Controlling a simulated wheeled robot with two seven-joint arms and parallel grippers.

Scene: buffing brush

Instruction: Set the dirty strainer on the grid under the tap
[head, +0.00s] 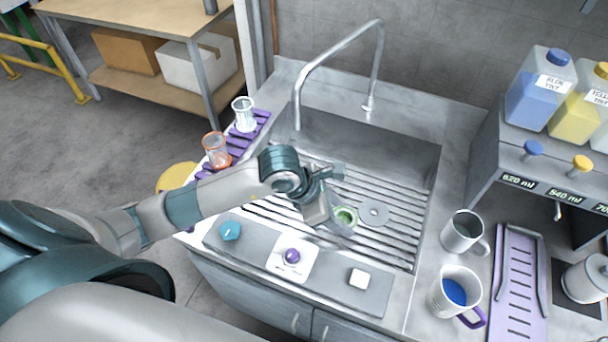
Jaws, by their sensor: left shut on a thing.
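The dirty strainer (346,216), a small round cup with green residue inside, is at my left gripper (328,205) over the middle of the sink. The gripper is shut on it and hides part of it. The slatted metal grid (398,238) covers the sink floor below. I cannot tell whether the strainer touches the grid. The curved tap (340,48) arches over the back of the sink. A round grey disc (374,212) with a central hole lies just right of the strainer. My right gripper is not in view.
Two glass flasks, one clear (244,114) and one orange-rimmed (216,150), stand on a purple rack at left. A control panel (331,273) with knobs fronts the sink. Two mugs (463,232) (452,294) and a purple tray (518,300) stand at right. The grid's right side is free.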

